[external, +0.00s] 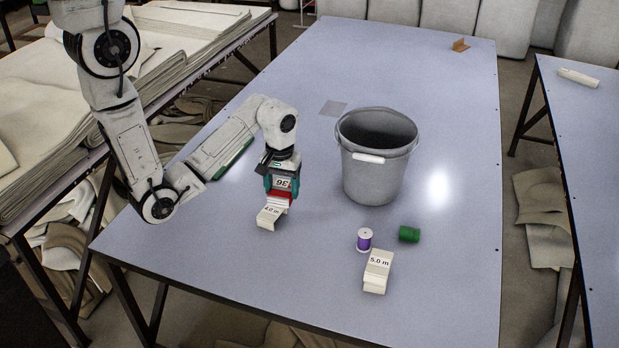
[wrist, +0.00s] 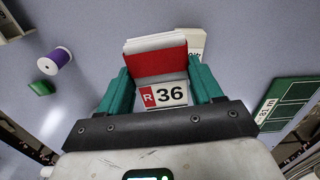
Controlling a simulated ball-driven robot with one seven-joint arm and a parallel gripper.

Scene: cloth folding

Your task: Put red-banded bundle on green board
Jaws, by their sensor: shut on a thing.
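My gripper (external: 281,186) is shut on the red-banded bundle (external: 279,201), a pale folded stack with a red band. In the wrist view, the red band (wrist: 156,63) shows between the two green fingers of my gripper (wrist: 162,82). A tag reading R 36 is in front of it. The green board (external: 234,156) lies on the table beyond my gripper to the left, partly hidden by my arm. It also shows at the right of the wrist view (wrist: 287,101), with white lines and lettering. The held bundle is away from the board.
A pale block marked 4.0 m (external: 269,217) is just below the held bundle; any contact is unclear. The far table is mostly clear.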

